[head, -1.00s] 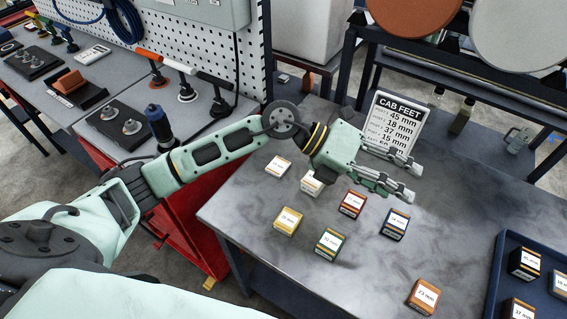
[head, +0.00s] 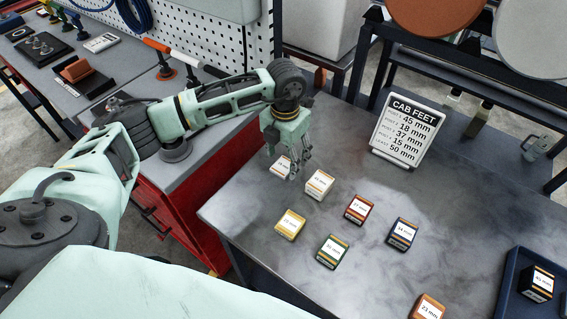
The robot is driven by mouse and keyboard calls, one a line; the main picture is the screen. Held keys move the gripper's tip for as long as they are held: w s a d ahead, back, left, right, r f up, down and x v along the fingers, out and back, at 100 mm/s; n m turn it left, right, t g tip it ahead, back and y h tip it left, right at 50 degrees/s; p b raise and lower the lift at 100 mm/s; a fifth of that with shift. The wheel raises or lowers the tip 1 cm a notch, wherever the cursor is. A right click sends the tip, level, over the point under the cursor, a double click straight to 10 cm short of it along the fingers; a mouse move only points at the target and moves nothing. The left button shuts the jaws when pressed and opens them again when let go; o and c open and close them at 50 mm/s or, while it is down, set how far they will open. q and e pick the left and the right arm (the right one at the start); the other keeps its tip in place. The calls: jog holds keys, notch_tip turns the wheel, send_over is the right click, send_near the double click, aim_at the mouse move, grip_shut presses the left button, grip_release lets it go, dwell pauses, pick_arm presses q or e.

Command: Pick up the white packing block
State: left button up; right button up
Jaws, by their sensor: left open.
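The nearer one (head: 319,184) is a white block with a label on top and a gold-brown band. My left gripper (head: 285,164) points down, open and empty. My right gripper is not in view.
Yellow (head: 289,224), green (head: 332,251), red (head: 359,209), blue (head: 402,234) and orange (head: 428,307) blocks stand on the grey table (head: 455,210). A CAB FEET sign (head: 406,128) stands at the back. A dark blue tray (head: 510,272) with a black block (head: 538,283) is at right.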

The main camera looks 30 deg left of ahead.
pick_arm(q)
jog(key=shift+f, duration=0.9)
jog(key=c, duration=1.2)
